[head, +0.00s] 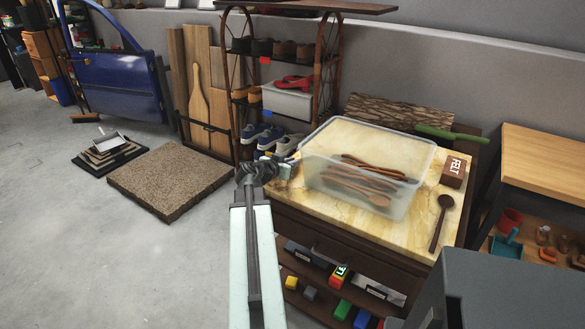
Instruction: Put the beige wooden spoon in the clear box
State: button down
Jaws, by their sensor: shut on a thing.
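The clear box (424,166) stands open on the marble-topped cabinet. Several brown wooden utensils lie in it, including a lighter brown spoon (378,200) seen through the front wall. A dark brown spoon (441,221) lies on the top right of the box. No clearly beige spoon stands out. My gripper (290,160) is just left of the box, near the cabinet's left edge. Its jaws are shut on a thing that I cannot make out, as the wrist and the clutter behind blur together.
A brown FELT box (455,170) and a green-handled tool (452,134) sit right of and behind the clear box. A shelf rack (333,70) with shoes stands behind my gripper. A tan paddle (197,95) leans on boards. Floor at left is mostly free.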

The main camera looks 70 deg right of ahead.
jog(key=shift+f+b, duration=0.2)
jog(key=shift+b, duration=0.1)
jog(key=c, duration=1.4)
grip_release()
jog(key=shift+r, duration=0.1)
jog(key=shift+c, duration=0.2)
